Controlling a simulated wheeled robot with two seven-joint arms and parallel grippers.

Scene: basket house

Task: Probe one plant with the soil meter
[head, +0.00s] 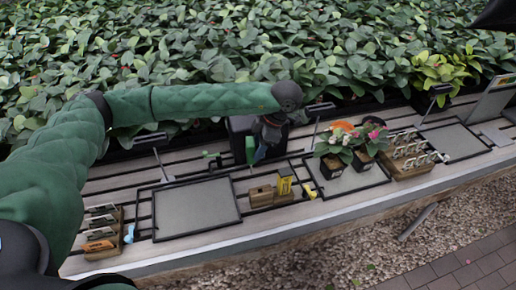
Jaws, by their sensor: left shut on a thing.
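My left arm reaches in from the left, and its gripper (267,136) points down over the back of the slatted bench. I cannot tell for sure whether this is the soil meter. The gripper is apart from both. My right gripper does not show.
A black box (239,128) stands behind the gripper. A wooden block (262,196) and a yellow item (285,186) lie in front. An empty grey tray (196,209) is at left. Wooden racks of tools stand at right (410,155) and left (101,233). Dense leaves fill the back.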

